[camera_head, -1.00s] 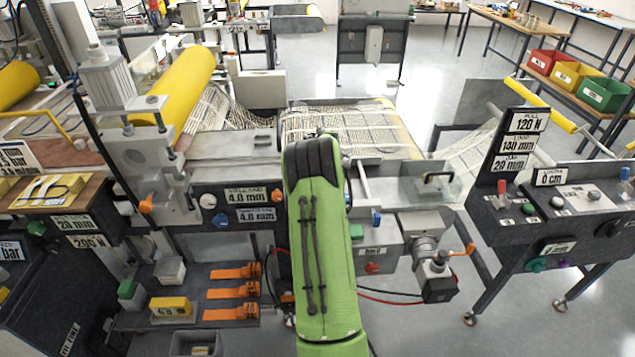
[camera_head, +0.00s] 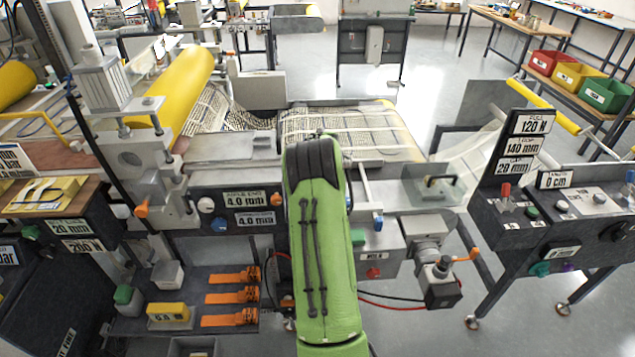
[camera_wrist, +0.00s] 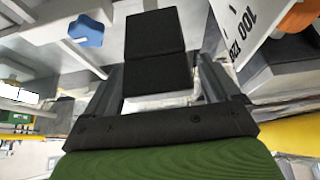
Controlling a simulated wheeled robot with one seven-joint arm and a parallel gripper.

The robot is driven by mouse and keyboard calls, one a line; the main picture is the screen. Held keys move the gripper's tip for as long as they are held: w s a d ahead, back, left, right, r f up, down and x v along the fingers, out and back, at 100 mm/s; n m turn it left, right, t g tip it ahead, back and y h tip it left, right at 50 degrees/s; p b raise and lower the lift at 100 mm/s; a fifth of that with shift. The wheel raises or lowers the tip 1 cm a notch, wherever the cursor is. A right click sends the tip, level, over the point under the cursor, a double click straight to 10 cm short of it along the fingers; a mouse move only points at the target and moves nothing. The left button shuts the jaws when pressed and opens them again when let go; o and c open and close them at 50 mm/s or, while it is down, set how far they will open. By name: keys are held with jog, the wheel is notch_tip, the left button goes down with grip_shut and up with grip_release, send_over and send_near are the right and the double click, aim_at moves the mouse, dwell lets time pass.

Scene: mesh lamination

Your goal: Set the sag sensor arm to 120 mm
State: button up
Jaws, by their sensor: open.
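My gripper (camera_wrist: 157,52) shows in the wrist view as dark finger parts with two black blocks between grey side rails. It is open, and I see nothing held in it. In the head view my green arm hides it. A white scale plate (camera_wrist: 240,25) with "100" and a partly cut "120" stands at the upper right of the wrist view, with an orange part (camera_wrist: 300,17) beside it. I cannot tell whether that orange part belongs to the sag sensor arm.
A blue knob (camera_wrist: 87,31) shows at the upper left of the wrist view. A grey machine block with an orange lever (camera_head: 466,256) stands right of my arm. The control console (camera_head: 550,215) is at the far right. Orange clamps (camera_head: 232,298) lie on the lower-left shelf.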

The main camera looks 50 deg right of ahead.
jog(key=v, duration=1.6)
